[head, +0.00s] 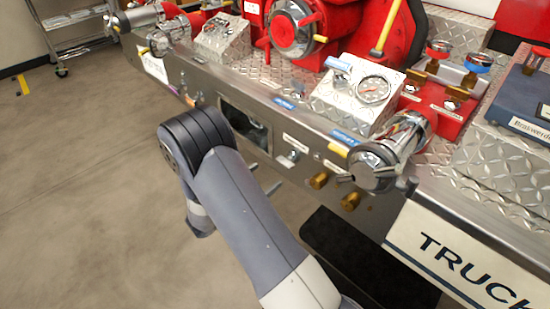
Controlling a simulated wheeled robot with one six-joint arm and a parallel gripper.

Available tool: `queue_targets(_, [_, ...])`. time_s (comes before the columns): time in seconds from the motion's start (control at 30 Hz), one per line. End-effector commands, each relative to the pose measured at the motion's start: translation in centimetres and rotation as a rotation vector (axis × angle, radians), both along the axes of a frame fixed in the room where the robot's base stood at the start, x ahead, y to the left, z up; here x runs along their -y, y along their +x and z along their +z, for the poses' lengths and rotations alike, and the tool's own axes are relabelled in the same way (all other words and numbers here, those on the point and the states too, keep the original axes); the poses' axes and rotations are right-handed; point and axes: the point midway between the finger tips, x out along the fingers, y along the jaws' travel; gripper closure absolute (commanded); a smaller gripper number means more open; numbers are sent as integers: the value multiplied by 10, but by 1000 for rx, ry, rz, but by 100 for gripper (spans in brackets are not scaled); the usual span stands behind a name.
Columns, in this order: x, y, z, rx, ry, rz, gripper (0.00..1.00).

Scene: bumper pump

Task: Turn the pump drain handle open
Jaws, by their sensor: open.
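I cannot tell for sure which fitting is the pump drain handle. A small silver lever fitting (288,159) sits on the bumper's front face below a white label, right of a rectangular opening. My arm (240,215) rises from the bottom and bends in front of the bumper. Two thin grey fingertips of my gripper (264,176) show past the arm's right side, apart from each other with nothing visible between them. They are just below and left of the silver lever, with a gap in the picture. The rest of my gripper is hidden behind the arm.
The metal bumper (225,75) carries red pump parts and a gauge panel (356,95). A chrome outlet (385,160) juts out at right, above two brass fittings (335,190). A white TRUCK sign (460,260) hangs at lower right.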

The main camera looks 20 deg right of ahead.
Motion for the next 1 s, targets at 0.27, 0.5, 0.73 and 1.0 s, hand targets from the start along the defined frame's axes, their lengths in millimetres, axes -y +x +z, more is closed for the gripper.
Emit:
queue_targets(0.27, [49,16,-1,2,0,-5,20])
queue_targets(0.5, [80,28,-1,1,0,-3,20])
queue_targets(0.73, [89,32,0,0,0,-1,20])
queue_targets(1.0, [89,32,0,0,0,0,26])
